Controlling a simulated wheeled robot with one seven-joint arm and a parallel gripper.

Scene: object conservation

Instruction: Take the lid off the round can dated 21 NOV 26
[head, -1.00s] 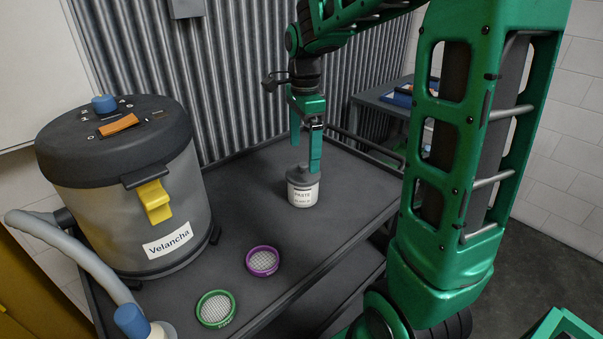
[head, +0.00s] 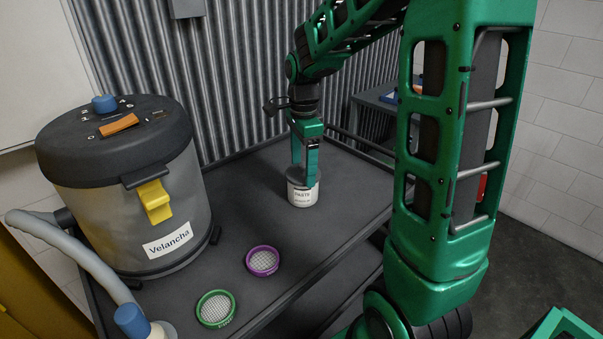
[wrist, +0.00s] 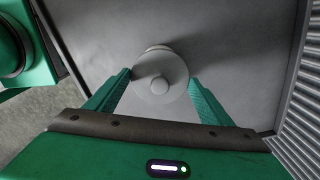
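A round white can (head: 303,197) labelled PASTE stands upright on the dark cart top; the smaller print under that word is too small to read. Its grey lid (wrist: 172,68) with a round central knob is on the can in the wrist view; in the head view my gripper mostly hides it. My gripper (head: 304,176) points down over the can. In the wrist view my gripper (wrist: 161,76) has one finger on each side of the lid, very close to its edge. I cannot make out firm contact.
On the cart (head: 240,215) a large grey vessel (head: 130,200) marked Velancha stands at the left. A purple-rimmed mesh disc (head: 262,261) and a green-rimmed one (head: 215,308) lie in front. A corrugated wall is behind; the cart top around the can is clear.

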